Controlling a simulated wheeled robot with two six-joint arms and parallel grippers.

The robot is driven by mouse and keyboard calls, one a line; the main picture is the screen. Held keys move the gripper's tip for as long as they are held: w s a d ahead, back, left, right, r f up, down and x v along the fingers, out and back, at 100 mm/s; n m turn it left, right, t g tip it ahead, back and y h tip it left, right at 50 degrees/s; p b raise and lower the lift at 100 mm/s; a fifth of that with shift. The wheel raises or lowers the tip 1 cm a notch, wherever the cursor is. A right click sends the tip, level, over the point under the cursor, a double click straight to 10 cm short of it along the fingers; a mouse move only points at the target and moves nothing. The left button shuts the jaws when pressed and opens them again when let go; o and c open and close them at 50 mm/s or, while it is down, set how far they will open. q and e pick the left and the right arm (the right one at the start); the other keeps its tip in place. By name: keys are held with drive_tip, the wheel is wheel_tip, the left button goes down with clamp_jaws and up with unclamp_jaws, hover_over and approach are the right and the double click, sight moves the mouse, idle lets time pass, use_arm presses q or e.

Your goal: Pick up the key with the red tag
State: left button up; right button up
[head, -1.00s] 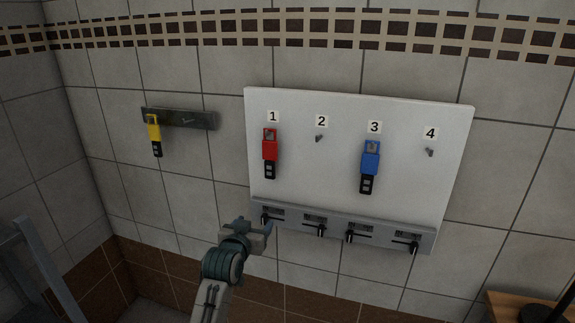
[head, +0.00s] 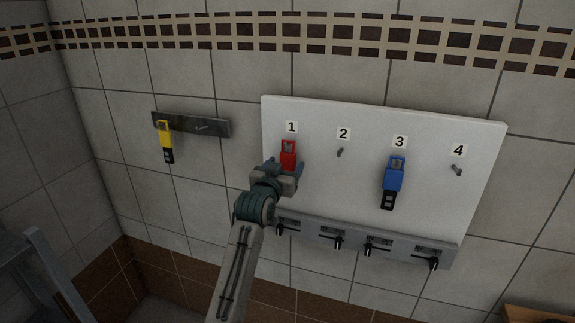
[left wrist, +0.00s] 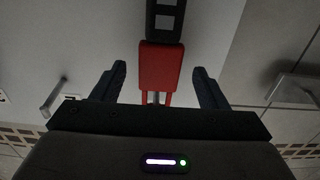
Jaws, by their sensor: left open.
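The key with the red tag (head: 289,152) hangs on the white board under label 1. Its lower part is hidden behind my left gripper in the head view. My left gripper (head: 286,168) is in front of the tag's lower part. In the left wrist view the red tag (left wrist: 160,66) shows upside down, with its black part above it. It lies between the two dark fingers of my left gripper (left wrist: 159,82), with a gap on each side. The gripper is open. My right gripper is not in view.
A blue-tagged key (head: 394,174) hangs under label 3. Hooks 2 (head: 340,152) and 4 (head: 457,170) are empty. A grey strip with several black levers (head: 365,242) runs along the board's bottom. A yellow-tagged key (head: 165,137) hangs from a dark rail (head: 205,127) at left.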

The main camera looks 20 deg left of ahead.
use_arm(q)
drive_tip(key=shift+w+d+r+p, duration=0.1)
drive_tip(key=shift+w+p, duration=0.1)
drive_tip(key=shift+w, duration=0.35)
drive_tip(key=shift+w+r+p, duration=0.1)
drive_tip(key=shift+w+p, duration=0.05)
drive_tip(key=shift+w, duration=0.35)
drive_tip(key=shift+w+f, duration=0.2)
drive_tip(key=shift+w, duration=0.15)
drive_tip(key=shift+c, duration=0.2)
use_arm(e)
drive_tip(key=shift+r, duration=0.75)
use_arm(q)
drive_tip(key=c, duration=1)
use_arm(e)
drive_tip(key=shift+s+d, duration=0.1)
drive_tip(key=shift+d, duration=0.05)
use_arm(q)
drive_tip(key=shift+r, duration=0.1)
drive_tip(key=shift+c, duration=0.2)
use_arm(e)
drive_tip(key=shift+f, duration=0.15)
